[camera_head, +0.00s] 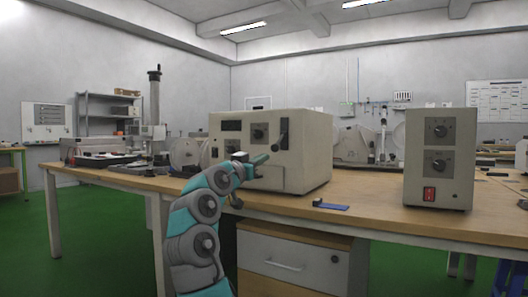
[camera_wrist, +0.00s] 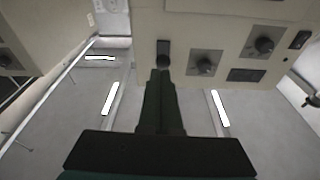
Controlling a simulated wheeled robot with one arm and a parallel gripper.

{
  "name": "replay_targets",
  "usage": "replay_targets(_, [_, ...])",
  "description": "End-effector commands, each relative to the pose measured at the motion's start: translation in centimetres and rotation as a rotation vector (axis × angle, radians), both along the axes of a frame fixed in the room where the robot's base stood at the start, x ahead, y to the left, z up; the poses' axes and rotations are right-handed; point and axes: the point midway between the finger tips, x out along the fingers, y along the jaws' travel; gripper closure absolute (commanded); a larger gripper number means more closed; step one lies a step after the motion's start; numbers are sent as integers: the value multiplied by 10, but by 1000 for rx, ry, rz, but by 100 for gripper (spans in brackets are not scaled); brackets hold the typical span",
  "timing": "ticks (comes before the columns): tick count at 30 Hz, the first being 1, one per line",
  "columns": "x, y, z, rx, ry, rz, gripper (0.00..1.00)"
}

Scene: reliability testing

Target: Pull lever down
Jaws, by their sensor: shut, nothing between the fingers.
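The beige instrument box (camera_head: 312,150) stands on the wooden bench. Its black lever (camera_head: 284,130) points up on the right part of its front face. My gripper (camera_head: 274,148) is shut and empty, with its fingertips at the lower part of the lever in the head view. In the wrist view, which looks upside down, the dark fingers (camera_wrist: 160,74) are together and their tips end right at the black lever (camera_wrist: 163,52). I cannot tell whether they touch it. The fingers and arm hide part of the box's front.
The box also carries a dial (camera_head: 259,133) and a dark display (camera_head: 231,125). A second beige box (camera_head: 440,185) with two dials and a red switch (camera_head: 429,193) stands to the right. A small blue item (camera_head: 331,206) lies on the bench (camera_head: 375,218) between the boxes. Drawers sit below.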

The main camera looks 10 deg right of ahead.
Motion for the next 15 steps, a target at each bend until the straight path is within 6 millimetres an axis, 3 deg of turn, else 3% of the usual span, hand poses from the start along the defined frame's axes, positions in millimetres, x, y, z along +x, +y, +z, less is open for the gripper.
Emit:
replay_targets(6, [-7,6,-23,0,1,1,100])
replay_targets(15, [-12,9,-35,1,-1,-1,100])
